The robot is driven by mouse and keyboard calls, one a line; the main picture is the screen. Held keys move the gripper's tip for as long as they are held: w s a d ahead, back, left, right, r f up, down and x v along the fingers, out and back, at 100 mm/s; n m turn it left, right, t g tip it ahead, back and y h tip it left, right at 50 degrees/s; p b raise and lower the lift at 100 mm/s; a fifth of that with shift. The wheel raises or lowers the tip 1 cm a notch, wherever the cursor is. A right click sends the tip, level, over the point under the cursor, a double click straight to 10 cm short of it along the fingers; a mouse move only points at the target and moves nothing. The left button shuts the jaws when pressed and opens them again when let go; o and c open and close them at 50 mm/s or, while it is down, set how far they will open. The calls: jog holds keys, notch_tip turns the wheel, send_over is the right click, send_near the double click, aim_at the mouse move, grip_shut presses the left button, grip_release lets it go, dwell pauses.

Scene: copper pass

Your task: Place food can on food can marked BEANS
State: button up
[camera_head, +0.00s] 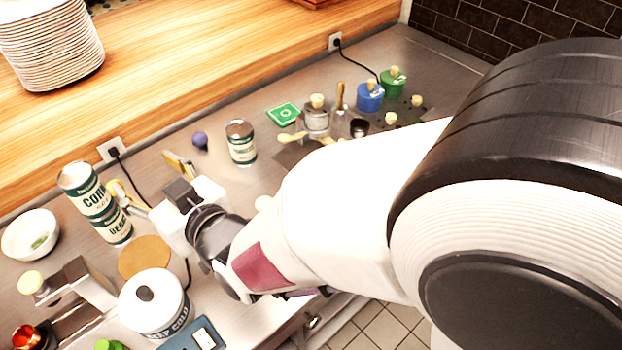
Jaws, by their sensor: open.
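A food can with a CORN label (84,187) stands upright on top of the food can marked BEANS (114,226), at the left of the counter. The two look roughly lined up, with the upper one slightly to the left in the picture. Another can, with a green and white label (241,143), stands alone on the counter farther right. My gripper (179,196) is open, to the right of the stacked cans and apart from them. Its fingertips are partly hidden by its own body, and I see nothing held in it.
A white bowl (31,236) is left of the cans. A round tan board (145,257), a white lidded pot (154,303) and a blue scale (190,338) lie nearer. Blue (369,98) and green (392,84) canisters stand at the back right. A wooden shelf (190,70) borders the counter.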

jog(key=w+d+r+m+h, duration=0.1)
jog(key=w+d+m+h, duration=0.25)
jog(key=d, duration=0.95)
jog(key=w+d+m+h, duration=0.2)
jog(key=d+h, duration=0.2)
jog(key=d, duration=0.9)
jog(key=s+d+m+g+h, duration=0.4)
jog(key=s+d+h, duration=0.1)
jog(key=s+d, duration=1.2)
jog(key=d+f, duration=0.1)
jog(key=d, duration=0.1)
jog(key=shift+d+m, duration=0.35)
dwell(3.2)
